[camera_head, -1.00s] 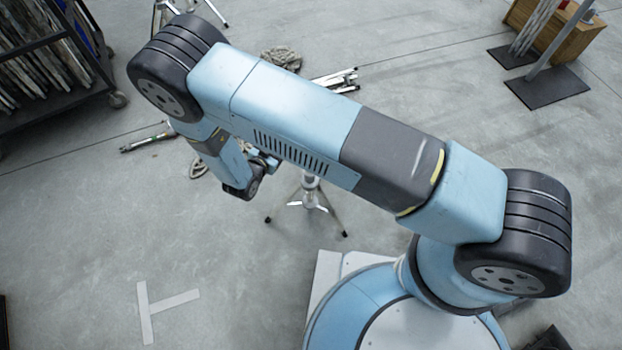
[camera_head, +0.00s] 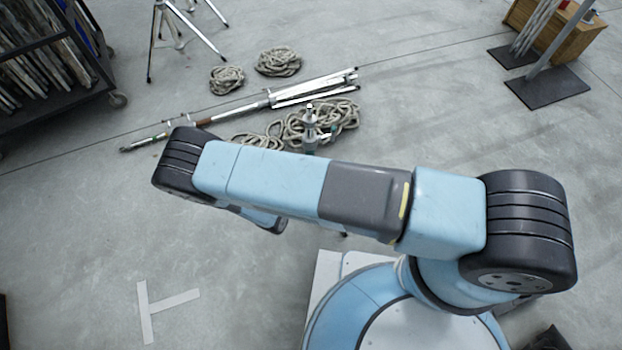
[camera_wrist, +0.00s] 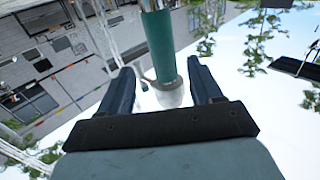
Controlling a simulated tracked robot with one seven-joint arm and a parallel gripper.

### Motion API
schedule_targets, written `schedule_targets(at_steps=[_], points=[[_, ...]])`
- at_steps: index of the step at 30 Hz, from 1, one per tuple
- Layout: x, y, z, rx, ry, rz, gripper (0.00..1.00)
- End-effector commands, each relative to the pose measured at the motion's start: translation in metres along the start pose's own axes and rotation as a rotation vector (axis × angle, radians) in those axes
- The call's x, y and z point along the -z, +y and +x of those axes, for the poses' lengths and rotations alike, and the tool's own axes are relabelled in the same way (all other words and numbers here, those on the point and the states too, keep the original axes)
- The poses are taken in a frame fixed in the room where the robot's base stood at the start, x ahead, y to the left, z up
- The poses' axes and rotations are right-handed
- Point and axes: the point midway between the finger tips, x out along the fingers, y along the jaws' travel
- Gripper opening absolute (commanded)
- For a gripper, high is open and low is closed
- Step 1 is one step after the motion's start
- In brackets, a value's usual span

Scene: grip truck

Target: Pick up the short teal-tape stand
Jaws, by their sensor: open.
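The teal-tape stand (camera_head: 310,128) stands upright on the floor in the head view. Its top shows just above my arm, and my arm hides most of the rest. In the wrist view its teal-wrapped post (camera_wrist: 159,45) runs down from the top edge, with a pale section below the teal. My gripper (camera_wrist: 163,88) is open, one dark finger on each side of the post's line. Gaps show on both sides, and I cannot tell how deep the post sits between the fingers. In the head view my fingers are hidden behind my arm.
Coiled ropes (camera_head: 335,117) and a folded silver stand (camera_head: 270,101) lie on the floor behind the stand. Another tripod (camera_head: 185,30) stands at the back left, near a dark wheeled rack (camera_head: 60,95).

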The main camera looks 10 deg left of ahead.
Motion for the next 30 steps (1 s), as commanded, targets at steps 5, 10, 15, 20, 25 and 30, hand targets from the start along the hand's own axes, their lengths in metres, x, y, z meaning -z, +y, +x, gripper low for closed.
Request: schedule_targets(at_steps=[5, 10, 15, 20, 25, 30], points=[[-0.001, 0.000, 0.019, 0.001, 0.000, -0.001, 0.65], [-0.001, 0.000, 0.025, 0.001, 0.000, -0.001, 0.65], [-0.004, -0.002, 0.039, 0.001, 0.000, 0.000, 0.65], [-0.007, -0.004, 0.062, -0.001, 0.000, 0.000, 0.65], [-0.007, -0.004, 0.075, 0.000, -0.001, 0.000, 0.65], [-0.007, -0.004, 0.075, 0.000, -0.001, 0.001, 0.65]])
